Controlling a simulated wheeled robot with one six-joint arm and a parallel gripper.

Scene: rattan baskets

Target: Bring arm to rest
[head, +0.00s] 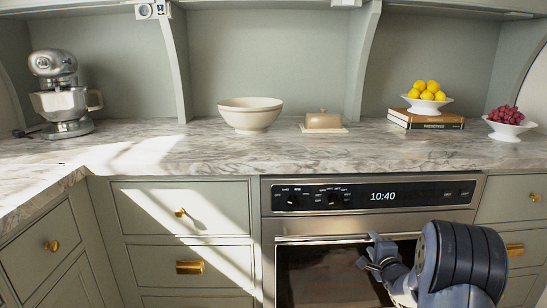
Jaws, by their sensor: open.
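My gripper (372,254) shows in the head view at the lower right, in front of the oven's dark door window. Its jaws point to the left and are open, and I see nothing between them. My arm comes up from the bottom right edge and is folded, with its large rounded joint to the right of the gripper. The gripper is below the level of the counter top. I cannot tell how far it is from the oven door.
The oven (330,277) is straight ahead under the marble counter (400,150). On the counter stand a mixer (62,100), a cream bowl (250,113), a butter dish (323,121), books (428,120) under a lemon bowl (428,104), and a grape bowl (508,129). Drawers (182,212) flank the oven.

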